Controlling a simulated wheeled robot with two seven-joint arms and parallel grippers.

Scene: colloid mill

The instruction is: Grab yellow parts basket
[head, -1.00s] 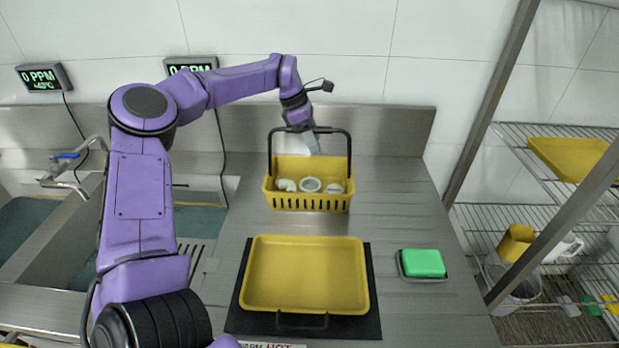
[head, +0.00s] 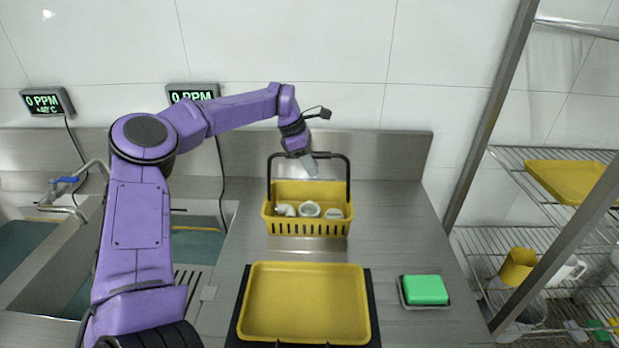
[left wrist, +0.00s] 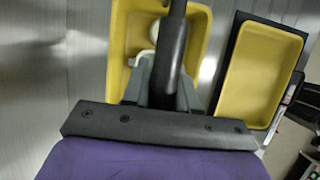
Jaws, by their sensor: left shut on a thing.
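The yellow parts basket (head: 308,228) stands upright at the back of the steel counter, with white parts (head: 309,210) inside. Its black handle (head: 348,180) is raised. My left gripper (head: 310,165) is at the top of the handle and shut on it. In the left wrist view the handle (left wrist: 176,45) runs between the fingers (left wrist: 160,90), above the basket (left wrist: 198,40). I cannot tell whether the basket is lifted off the counter. My right gripper is not in view.
A yellow tray (head: 305,302) on a black mat lies in front of the basket. A green sponge (head: 425,290) in a dark dish is at the right. A sink (head: 70,250) is at the left. A wire rack (head: 560,240) with a post stands at the right.

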